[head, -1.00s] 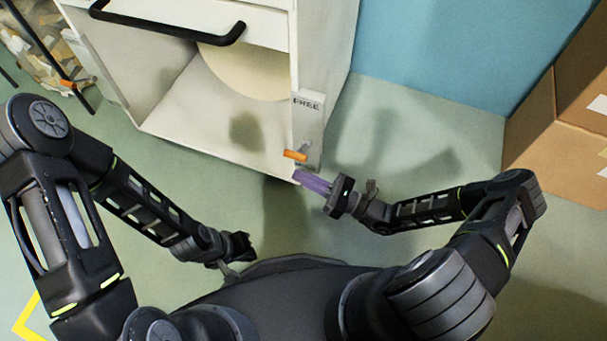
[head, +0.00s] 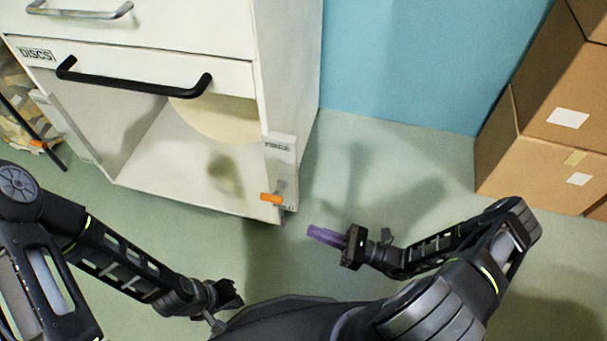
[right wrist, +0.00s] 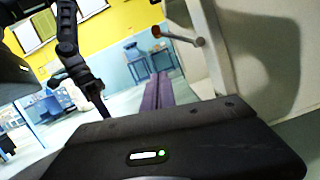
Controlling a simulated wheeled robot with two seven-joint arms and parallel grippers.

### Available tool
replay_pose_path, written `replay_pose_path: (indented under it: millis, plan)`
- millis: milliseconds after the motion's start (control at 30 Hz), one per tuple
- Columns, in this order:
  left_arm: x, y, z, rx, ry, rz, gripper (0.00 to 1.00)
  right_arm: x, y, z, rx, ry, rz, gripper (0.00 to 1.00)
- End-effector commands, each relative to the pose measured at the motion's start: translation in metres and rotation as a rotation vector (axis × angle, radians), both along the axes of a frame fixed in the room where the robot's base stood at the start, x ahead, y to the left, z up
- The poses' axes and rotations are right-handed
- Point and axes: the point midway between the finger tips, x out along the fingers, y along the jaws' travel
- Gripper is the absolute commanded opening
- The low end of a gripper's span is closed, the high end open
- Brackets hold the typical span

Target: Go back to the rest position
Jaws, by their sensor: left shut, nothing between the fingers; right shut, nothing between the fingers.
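My right gripper (head: 310,232), with purple fingers, is shut and empty. It is held over the floor, just right of and below the white cabinet's front corner, apart from it. My left gripper (head: 238,296) is dark and shut, low in the head view near my body. It is clear of the cabinet, and I see nothing held in it.
The white cabinet (head: 230,38) has a black-handled drawer labelled DISCS over an open bay. The orange-tipped lever (head: 272,198) is on its right front post. Cardboard boxes (head: 530,150) stand at the right against a blue wall. Green floor (head: 400,150) between them is clear.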

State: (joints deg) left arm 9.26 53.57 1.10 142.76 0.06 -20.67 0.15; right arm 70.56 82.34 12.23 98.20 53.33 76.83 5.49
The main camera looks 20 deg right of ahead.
Motion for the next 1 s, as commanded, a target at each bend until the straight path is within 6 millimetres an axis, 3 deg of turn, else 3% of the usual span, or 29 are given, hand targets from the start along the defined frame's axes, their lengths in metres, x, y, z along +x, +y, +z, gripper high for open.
replay_pose_path:
  millis: [233, 367, 467, 533, 633, 700, 800, 1000]
  plan:
    - [0.000, 0.000, 0.000, 0.000, 0.000, 0.000, 0.00, -0.001, 0.003, 0.000, -0.006, 0.001, 0.011, 0.00]
    - [0.000, 0.000, 0.000, 0.000, 0.000, 0.000, 0.00, -0.009, 0.025, -0.004, -0.064, 0.009, 0.095, 0.00]
    - [0.000, 0.000, 0.000, 0.000, 0.000, 0.000, 0.00, -0.028, 0.059, -0.012, -0.176, 0.013, 0.246, 0.00]
    - [0.000, 0.000, 0.000, 0.000, 0.000, 0.000, 0.00, -0.054, 0.088, -0.023, -0.310, -0.001, 0.407, 0.00]
    - [0.000, 0.000, 0.000, 0.000, 0.000, 0.000, 0.00, -0.103, 0.115, -0.047, -0.579, -0.081, 0.679, 0.00]
    - [0.000, 0.000, 0.000, 0.000, 0.000, 0.000, 0.00, -0.132, 0.116, -0.064, -0.793, -0.190, 0.856, 0.00]
    - [0.000, 0.000, 0.000, 0.000, 0.000, 0.000, 0.00, -0.149, 0.102, -0.082, -1.069, -0.389, 1.034, 0.00]
    - [0.000, 0.000, 0.000, 0.000, 0.000, 0.000, 0.00, -0.129, 0.083, -0.082, -1.449, -0.822, 1.168, 0.00]
